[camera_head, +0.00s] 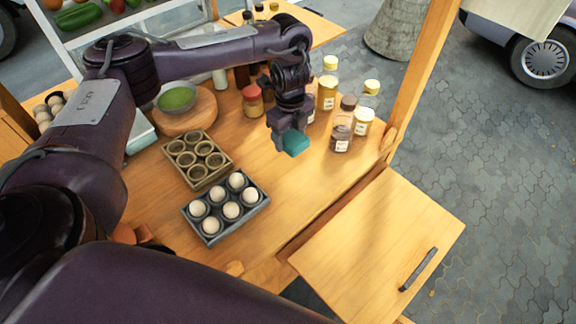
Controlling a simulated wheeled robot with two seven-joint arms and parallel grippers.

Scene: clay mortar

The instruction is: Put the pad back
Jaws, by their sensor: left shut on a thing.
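My left arm reaches in from the left over the wooden counter. Its gripper (289,136) points down and is shut on a teal pad (296,144). The pad is at the fingertips, over the middle of the counter; I cannot tell whether it touches the wood. The gripper covers part of the pad. My right gripper is not in view.
Left of the pad are an empty cup tray (197,159) and a grey tray (226,206) of white eggs. Several jars (341,131) stand to the right. A green-filled bowl (177,98) sits on a round board behind. The counter (290,195) in front is clear.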

